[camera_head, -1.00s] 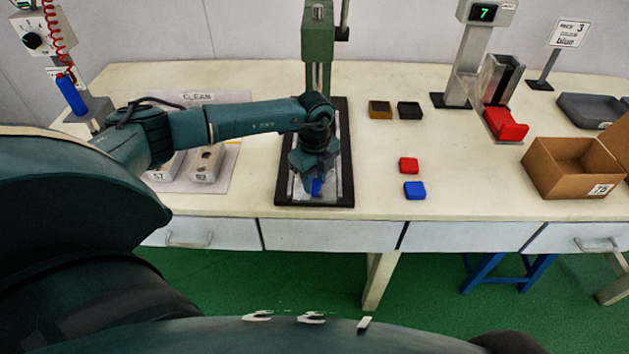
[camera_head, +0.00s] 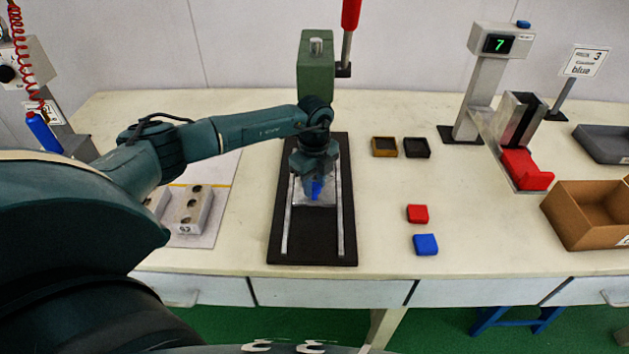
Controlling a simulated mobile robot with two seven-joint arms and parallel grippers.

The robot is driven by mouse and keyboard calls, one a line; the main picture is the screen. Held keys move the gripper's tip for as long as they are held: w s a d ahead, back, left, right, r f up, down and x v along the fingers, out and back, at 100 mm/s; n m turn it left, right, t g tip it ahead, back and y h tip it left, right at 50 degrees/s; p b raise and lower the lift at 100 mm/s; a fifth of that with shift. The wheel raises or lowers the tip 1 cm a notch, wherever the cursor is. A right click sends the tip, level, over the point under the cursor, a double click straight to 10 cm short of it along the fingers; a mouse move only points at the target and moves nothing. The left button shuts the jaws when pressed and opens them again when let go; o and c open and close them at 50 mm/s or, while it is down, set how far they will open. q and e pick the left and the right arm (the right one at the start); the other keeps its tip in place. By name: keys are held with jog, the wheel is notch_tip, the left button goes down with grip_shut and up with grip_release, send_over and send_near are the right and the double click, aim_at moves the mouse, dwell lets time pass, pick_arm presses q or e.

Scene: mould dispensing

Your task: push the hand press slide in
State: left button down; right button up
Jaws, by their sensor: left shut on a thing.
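The hand press has a green column (camera_head: 316,75), a red-topped lever (camera_head: 350,14) and a black base (camera_head: 312,253) with two metal rails. Its silver slide (camera_head: 326,197) lies between the rails, about midway along the base, with bare base in front of it. My left gripper (camera_head: 316,178) reaches down over the slide, shut on the blue handle (camera_head: 316,190). The arm and gripper hide the back of the slide and the foot of the column. My right gripper is not in view.
Left of the press, mould blocks (camera_head: 191,210) lie on a pale mat. Right of it are two small trays (camera_head: 384,147), a red block (camera_head: 417,213) and a blue block (camera_head: 425,244). Farther right stand a display post (camera_head: 472,95), a red scoop-like part (camera_head: 526,170) and a cardboard box (camera_head: 590,212).

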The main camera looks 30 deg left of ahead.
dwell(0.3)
pick_arm(q)
jog(key=c, duration=1.1)
grip_release()
jog(key=shift+o, duration=0.2)
notch_tip(320, 180, up, 13)
jog(key=b, duration=0.1)
jog(key=shift+r, duration=0.1)
